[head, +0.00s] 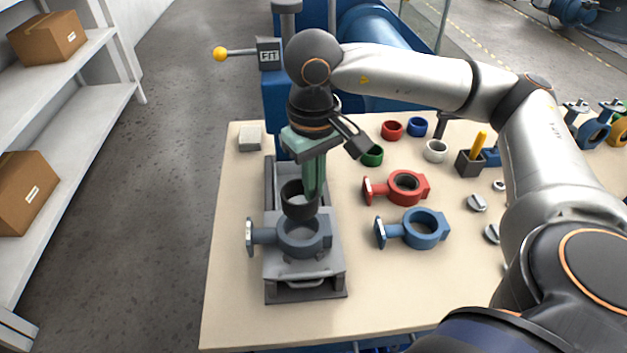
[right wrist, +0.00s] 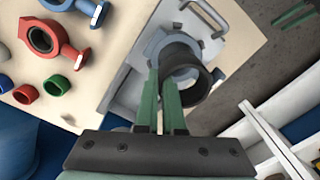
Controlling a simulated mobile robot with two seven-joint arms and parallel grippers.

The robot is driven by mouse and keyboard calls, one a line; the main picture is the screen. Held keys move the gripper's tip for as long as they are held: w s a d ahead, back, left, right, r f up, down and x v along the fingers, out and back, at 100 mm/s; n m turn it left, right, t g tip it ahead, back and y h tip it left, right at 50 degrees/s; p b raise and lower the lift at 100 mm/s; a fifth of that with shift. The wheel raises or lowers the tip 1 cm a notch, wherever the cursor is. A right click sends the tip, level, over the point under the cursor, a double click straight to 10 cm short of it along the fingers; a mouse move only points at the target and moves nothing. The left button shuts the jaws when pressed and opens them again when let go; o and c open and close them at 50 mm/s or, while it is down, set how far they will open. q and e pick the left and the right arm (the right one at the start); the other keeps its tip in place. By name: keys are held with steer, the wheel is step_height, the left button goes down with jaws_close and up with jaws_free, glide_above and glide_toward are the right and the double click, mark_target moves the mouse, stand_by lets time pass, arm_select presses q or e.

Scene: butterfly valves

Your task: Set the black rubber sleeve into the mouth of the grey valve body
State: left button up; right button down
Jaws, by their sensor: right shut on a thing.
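My right gripper (head: 310,194) has green fingers pointing down and shut on the wall of the black rubber sleeve (head: 291,199). In the right wrist view, the fingers (right wrist: 160,76) pinch the near side of the sleeve (right wrist: 200,92), whose open end faces the camera. The grey valve body (head: 307,247) sits on a grey fixture, its mouth up and its flanged neck to the left. The sleeve appears upright above the mouth's back part and hides some of it; whether they touch I cannot tell. The valve body shows partly behind the sleeve in the wrist view (right wrist: 158,42). My left gripper is out of view.
A red valve body (head: 419,180) and a blue one (head: 440,236) lie right of the fixture (head: 318,289). Red, blue, green and white sleeves (head: 435,151) stand behind them. A blue machine (head: 375,50) stands behind the table. Table left of the fixture is mostly clear.

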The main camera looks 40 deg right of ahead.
steer(key=shift+f+b, duration=0.35)
steer(key=shift+f, duration=0.45)
steer(key=shift+f+b, duration=0.35)
steer(key=shift+f, duration=0.3)
steer(key=shift+f+b, duration=0.4)
steer(key=shift+f, duration=0.05)
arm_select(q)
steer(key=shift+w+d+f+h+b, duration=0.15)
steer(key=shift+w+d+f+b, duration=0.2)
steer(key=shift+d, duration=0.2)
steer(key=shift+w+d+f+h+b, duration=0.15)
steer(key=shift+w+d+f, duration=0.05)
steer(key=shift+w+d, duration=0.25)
arm_select(e)
steer(key=shift+f, duration=0.4)
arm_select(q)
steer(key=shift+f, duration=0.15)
arm_select(e)
steer(key=shift+f+b, duration=0.2)
steer(key=shift+b, duration=0.2)
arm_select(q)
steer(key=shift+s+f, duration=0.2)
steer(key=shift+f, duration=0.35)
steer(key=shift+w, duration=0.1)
